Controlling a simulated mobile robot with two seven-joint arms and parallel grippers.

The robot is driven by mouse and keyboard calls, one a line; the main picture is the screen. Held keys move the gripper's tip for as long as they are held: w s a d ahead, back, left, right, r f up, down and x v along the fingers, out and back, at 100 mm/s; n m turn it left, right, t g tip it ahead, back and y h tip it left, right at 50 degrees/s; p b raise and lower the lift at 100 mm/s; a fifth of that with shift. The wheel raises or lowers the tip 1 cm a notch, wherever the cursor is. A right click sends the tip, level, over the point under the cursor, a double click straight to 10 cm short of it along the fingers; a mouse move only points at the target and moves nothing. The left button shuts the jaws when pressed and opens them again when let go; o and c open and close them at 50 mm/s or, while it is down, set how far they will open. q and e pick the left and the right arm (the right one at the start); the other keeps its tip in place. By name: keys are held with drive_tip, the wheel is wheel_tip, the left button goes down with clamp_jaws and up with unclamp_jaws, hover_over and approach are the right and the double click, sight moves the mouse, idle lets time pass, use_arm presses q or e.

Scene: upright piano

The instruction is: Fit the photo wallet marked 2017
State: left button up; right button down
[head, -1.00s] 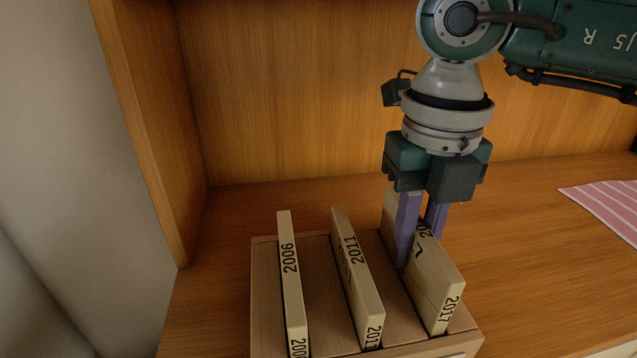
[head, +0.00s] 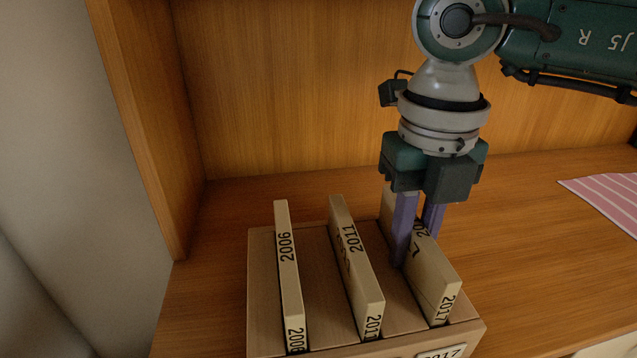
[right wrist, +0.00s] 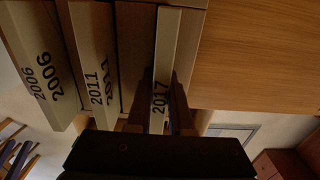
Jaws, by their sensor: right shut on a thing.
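The cream photo wallet marked 2017 (head: 437,286) stands upright in the right part of a wooden holder (head: 312,262). It also shows in the right wrist view (right wrist: 168,65), with its number facing the camera. My right gripper (head: 413,250) comes down from above with its purple fingers on either side of this wallet, shut on it. The wallet's lower edge is hidden, so I cannot tell how deep it sits. A label reading 2017 (head: 441,355) is partly in view on the holder's front, below the wallet. My left gripper is not in view.
Wallets marked 2006 (head: 288,270) and 2011 (head: 356,265) stand in the same holder to the left, with gaps between. A wooden side panel (head: 145,120) rises at the left. A pink striped cloth (head: 610,200) lies at the right. The wooden surface between is clear.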

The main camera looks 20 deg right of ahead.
drive_tip(key=shift+f, duration=0.2)
drive_tip(key=c, duration=1.2)
unclamp_jaws()
drive_tip(key=o, duration=0.4)
drive_tip(key=shift+o, duration=0.4)
drive_tip(key=r, duration=1)
drive_tip(key=shift+a+r+p, duration=0.1)
drive_tip(key=shift+a+p, duration=0.1)
drive_tip(key=shift+p, duration=0.2)
